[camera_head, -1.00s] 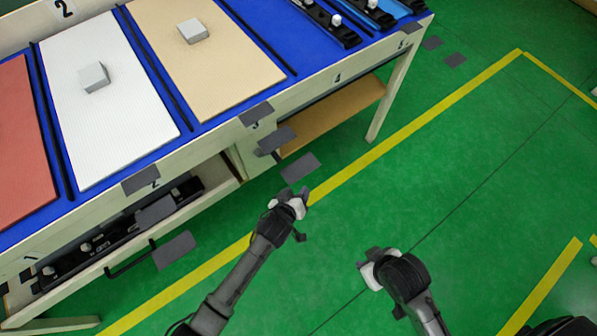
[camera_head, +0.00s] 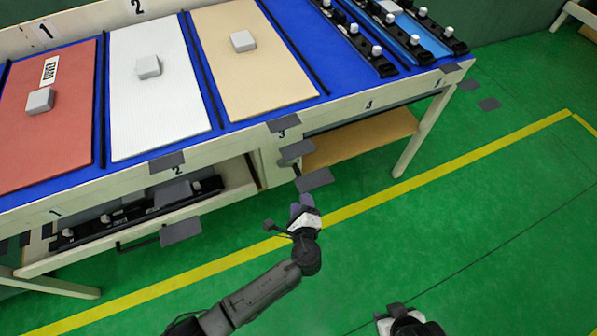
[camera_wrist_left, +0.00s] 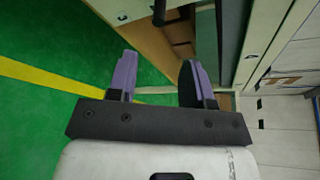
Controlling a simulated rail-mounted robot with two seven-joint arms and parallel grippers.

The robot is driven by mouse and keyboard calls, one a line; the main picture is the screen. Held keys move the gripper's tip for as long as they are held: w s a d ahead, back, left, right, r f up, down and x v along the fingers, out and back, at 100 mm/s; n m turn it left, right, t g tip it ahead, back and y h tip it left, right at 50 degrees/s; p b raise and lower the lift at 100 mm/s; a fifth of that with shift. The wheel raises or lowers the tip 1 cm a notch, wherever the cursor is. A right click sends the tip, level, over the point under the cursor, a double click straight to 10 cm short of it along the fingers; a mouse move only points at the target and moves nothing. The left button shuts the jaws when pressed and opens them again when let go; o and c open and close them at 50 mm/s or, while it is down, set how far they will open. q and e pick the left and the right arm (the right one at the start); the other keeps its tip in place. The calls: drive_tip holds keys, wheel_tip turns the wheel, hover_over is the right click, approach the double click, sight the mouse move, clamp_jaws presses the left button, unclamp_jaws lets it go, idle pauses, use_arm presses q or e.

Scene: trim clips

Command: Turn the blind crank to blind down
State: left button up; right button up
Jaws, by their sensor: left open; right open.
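I cannot clearly make out a blind or its crank. A dark stack of plates hangs at the bench front below the number 3, including a plate (camera_head: 313,180) just beyond my left gripper. My left gripper (camera_head: 300,207) is over the green floor in front of the bench, with its purple fingers toward it. In the left wrist view my left gripper (camera_wrist_left: 158,68) is open and empty. A dark bar (camera_wrist_left: 160,12) shows beyond the fingertips, apart from them as far as I can tell. My right gripper (camera_head: 400,318) is at the bottom edge, partly cut off.
The bench's blue top (camera_head: 275,75) carries a red panel (camera_head: 60,130), a white panel (camera_head: 150,110) and a tan panel (camera_head: 245,85), each with a grey block. Black rails (camera_head: 355,45) lie at the right. A lower drawer (camera_head: 140,240) juts out at left.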

sight(297, 171)
use_arm(q)
drive_tip(key=b+x, duration=0.6)
drive_tip(key=x, duration=0.6)
drive_tip(key=shift+f, duration=0.15)
drive_tip(key=shift+w+b, duration=0.5)
drive_tip(key=shift+w, duration=0.15)
drive_tip(key=shift+c, duration=0.3)
clamp_jaws()
drive_tip(key=shift+p, duration=0.65)
drive_tip(key=m+p, duration=0.1)
drive_tip(key=p, duration=0.2)
drive_tip(key=shift+s+a+m+g+y, duration=0.1)
drive_tip(key=shift+a+m+g+y, duration=0.1)
drive_tip(key=shift+m+g+y, duration=0.15)
drive_tip(key=shift+s+a+f+m+g+y+p, duration=0.15)
drive_tip(key=shift+f+m+g+y+p, duration=0.1)
drive_tip(key=shift+m+p, duration=0.2)
drive_tip(key=shift+w+a+f+m+g+y+p, duration=0.1)
drive_tip(key=shift+f+m+g+p, duration=0.15)
drive_tip(key=shift+m+p, duration=0.2)
drive_tip(key=shift+s+a+f+m+g+y+p, duration=0.25)
drive_tip(key=shift+a+f+m+y+p, duration=0.15)
drive_tip(key=shift+m+y+p, duration=0.3)
